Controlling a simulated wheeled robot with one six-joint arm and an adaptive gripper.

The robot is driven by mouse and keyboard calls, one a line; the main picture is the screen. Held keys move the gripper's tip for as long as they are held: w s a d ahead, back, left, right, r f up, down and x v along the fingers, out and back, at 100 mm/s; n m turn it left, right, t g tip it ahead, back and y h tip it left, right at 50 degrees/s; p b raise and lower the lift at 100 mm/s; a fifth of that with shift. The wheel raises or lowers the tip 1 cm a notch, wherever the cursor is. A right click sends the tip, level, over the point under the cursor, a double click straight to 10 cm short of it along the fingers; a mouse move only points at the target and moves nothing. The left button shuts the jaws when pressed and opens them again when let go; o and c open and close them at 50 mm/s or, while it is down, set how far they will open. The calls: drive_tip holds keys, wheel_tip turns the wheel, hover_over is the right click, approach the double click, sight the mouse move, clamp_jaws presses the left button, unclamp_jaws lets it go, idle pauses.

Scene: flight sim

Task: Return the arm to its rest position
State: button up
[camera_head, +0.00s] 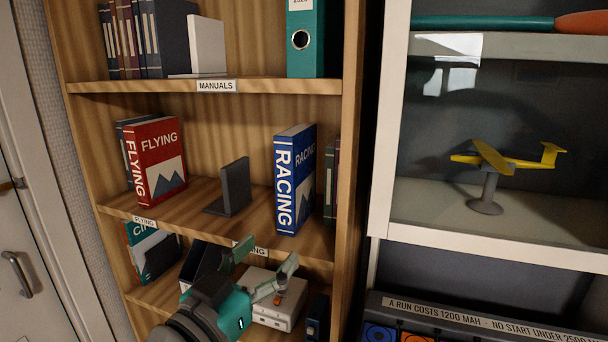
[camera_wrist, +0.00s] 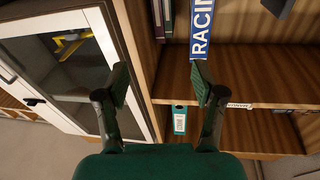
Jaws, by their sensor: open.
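My gripper (camera_head: 264,268) is in front of the lower shelves of the bookcase, at the lower middle of the head view. Its two fingers are spread apart with nothing between them. In the wrist view my gripper (camera_wrist: 160,88) also shows open and empty, pointing toward the bookcase. My arm comes in from the bottom of the head view. The gripper hides part of the lower shelf and part of a shelf label. Whether it touches the shelf edge I cannot tell.
The wooden bookcase (camera_head: 210,88) holds a red FLYING book (camera_head: 160,160), a dark bookend (camera_head: 234,187) and a blue RACING book (camera_head: 295,180). A pale box (camera_head: 277,312) sits behind my gripper. A cabinet at right holds a yellow model plane (camera_head: 500,160). A door (camera_head: 20,220) stands at left.

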drive_tip(key=s+d+f+t+h, duration=0.1)
drive_tip(key=s+d+f+t, duration=0.1)
drive_tip(key=s+d+f, duration=0.3)
drive_tip(key=s+d+f+m+t+h, duration=0.15)
drive_tip(key=d+f, duration=0.25)
drive_tip(key=d, duration=0.4)
drive_tip(key=s+d+f+n+t+h, duration=0.1)
drive_tip(key=s+d+f+t+h, duration=0.1)
drive_tip(key=s+d+f, duration=0.3)
drive_tip(key=s+d+f+n+g+y, duration=0.3)
drive_tip(key=s+f+y, duration=0.4)
drive_tip(key=s+f, duration=0.4)
drive_tip(key=s+d+f+n+g+y, duration=0.3)
drive_tip(key=s+f+y, duration=0.4)
drive_tip(key=s+f, duration=0.4)
drive_tip(key=s+n+g, duration=0.1)
drive_tip(key=s, duration=0.4)
drive_tip(key=shift+f, duration=0.25)
